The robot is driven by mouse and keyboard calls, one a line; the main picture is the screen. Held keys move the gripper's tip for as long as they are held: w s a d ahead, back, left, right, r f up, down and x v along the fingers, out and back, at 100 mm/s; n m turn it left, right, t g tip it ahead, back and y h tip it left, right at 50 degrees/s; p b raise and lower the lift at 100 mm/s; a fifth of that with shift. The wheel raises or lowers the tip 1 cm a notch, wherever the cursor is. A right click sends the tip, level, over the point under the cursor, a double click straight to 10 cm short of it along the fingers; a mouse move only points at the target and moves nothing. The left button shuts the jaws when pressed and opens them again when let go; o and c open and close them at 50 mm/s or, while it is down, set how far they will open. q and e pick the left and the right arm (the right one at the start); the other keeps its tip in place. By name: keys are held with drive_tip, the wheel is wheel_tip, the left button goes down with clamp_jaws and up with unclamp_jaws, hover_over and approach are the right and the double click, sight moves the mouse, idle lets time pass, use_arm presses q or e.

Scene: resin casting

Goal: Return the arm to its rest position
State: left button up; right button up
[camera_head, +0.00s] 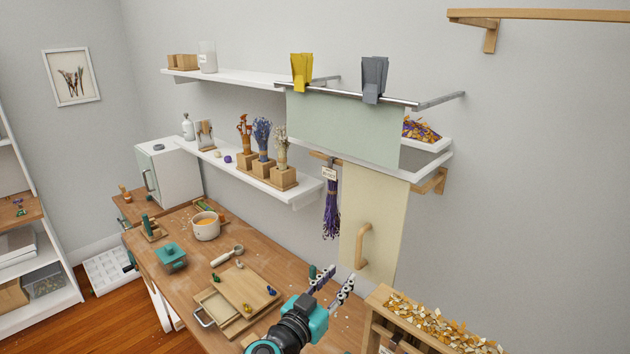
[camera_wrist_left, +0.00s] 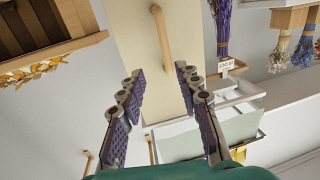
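My left gripper (camera_head: 333,284) is at the lower middle of the head view, raised above the wooden workbench (camera_head: 180,262) at its right part. In the left wrist view my left gripper (camera_wrist_left: 160,76) has its two purple-padded fingers apart, with nothing between them. A cream panel (camera_head: 374,205) with a wooden handle (camera_head: 363,247) lies beyond the fingertips; the handle also shows in the left wrist view (camera_wrist_left: 162,38). My right gripper is in neither view.
A wooden box (camera_head: 376,333) holding yellow-orange flakes stands right of my left gripper. Purple dried flowers (camera_head: 331,212) hang near the panel. A wooden board (camera_head: 249,289), a cup (camera_head: 206,227) and a teal-lidded item (camera_head: 171,257) are on the bench. Shelves line the wall above.

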use_arm(q)
drive_tip(key=s+a+f+n+g+y+b, duration=0.3)
drive_tip(key=s+a+f+y+b, duration=0.1)
drive_tip(key=s+a+f, duration=0.6)
drive_tip(key=s+a+f+n+g+y+b, duration=0.4)
drive_tip(key=s+a+f+y, duration=0.2)
drive_tip(key=s+a+f, duration=0.4)
drive_tip(key=a+f, duration=0.2)
drive_tip(key=a, duration=0.2)
drive_tip(key=shift+a+b, duration=0.3)
drive_tip(key=shift+a, duration=0.05)
